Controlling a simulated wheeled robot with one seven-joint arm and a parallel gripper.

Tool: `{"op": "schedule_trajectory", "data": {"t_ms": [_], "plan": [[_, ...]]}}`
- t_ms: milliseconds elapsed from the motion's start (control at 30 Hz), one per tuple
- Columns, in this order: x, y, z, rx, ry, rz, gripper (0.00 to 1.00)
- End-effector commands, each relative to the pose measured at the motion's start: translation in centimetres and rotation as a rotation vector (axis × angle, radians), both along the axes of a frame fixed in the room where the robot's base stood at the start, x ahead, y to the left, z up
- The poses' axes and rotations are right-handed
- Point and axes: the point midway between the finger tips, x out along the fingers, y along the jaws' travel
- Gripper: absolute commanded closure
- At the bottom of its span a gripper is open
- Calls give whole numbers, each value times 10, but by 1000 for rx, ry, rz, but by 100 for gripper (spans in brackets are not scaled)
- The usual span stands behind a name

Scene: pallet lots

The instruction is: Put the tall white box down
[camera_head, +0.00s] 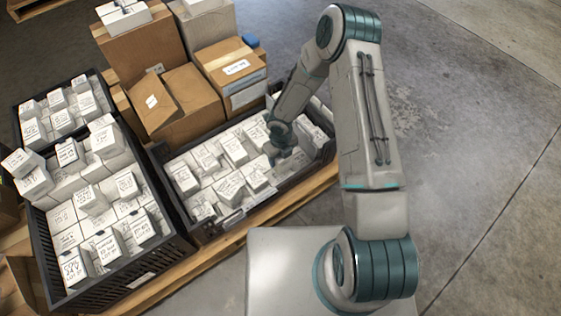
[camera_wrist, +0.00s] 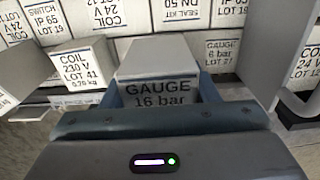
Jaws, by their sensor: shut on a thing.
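In the wrist view a white box (camera_wrist: 158,65) lettered "GAUGE 16 bar" sits between the jaws of my gripper (camera_wrist: 160,90). My gripper is shut on it. The box's lettered face is towards the camera and its lower part is hidden by the gripper body. In the head view my gripper (camera_head: 281,140) is low over the right-hand part of the dark crate (camera_head: 208,232) of white boxes. There the held box is largely hidden by the gripper, and I cannot tell whether it touches what is below.
Lettered white boxes stand close around the gripper, including a "COIL 230 V" box (camera_wrist: 82,68) and another "GAUGE" box (camera_wrist: 222,54). A fuller dark crate (camera_head: 170,262) is at the left. Cardboard boxes (camera_head: 190,105) stand behind. The floor (camera_head: 470,130) at right is clear.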

Motion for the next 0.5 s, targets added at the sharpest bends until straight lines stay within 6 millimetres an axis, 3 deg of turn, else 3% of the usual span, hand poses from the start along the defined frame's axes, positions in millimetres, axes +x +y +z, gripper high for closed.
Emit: {"op": "schedule_trajectory", "data": {"t_ms": [33,167,500], "plan": [[-1,0,-13,-1,1,1,86],[-1,0,-30,-1,0,2,86],[0,0,-32,0,0,1,86]]}}
